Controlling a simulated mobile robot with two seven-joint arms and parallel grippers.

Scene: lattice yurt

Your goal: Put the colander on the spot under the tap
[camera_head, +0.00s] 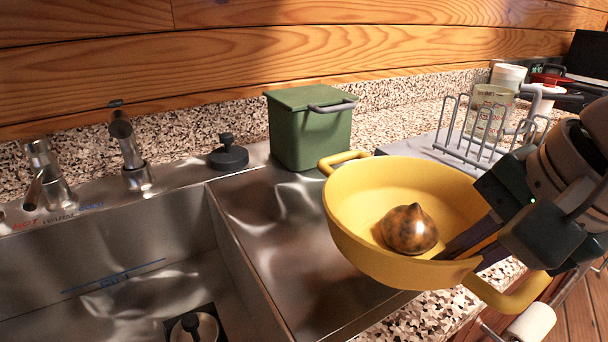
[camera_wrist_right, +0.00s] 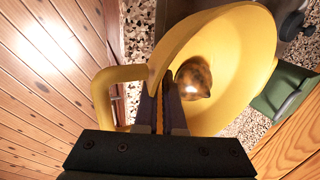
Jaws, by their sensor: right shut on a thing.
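A yellow colander (camera_head: 350,220) with two loop handles is held up over the drainboard and counter edge, to the right of the sink. A brown mottled onion-shaped thing (camera_head: 409,230) lies inside it. My right gripper (camera_head: 470,243) is shut on the colander's near rim, beside one handle; the right wrist view shows the fingers (camera_wrist_right: 160,110) on the wall of the colander (camera_wrist_right: 240,60). The tap (camera_head: 128,145) stands behind the steel sink basin (camera_head: 120,270) at the left. A blue marking line (camera_head: 113,277) shows on the basin wall. My left gripper is not in view.
A green lidded bin (camera_head: 310,128) stands behind the drainboard (camera_head: 290,220). A dark stopper (camera_head: 228,152) sits on the sink's back ledge. A wire rack (camera_head: 480,130) stands at the right. A drain fitting (camera_head: 193,326) is in the basin, which otherwise looks clear.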

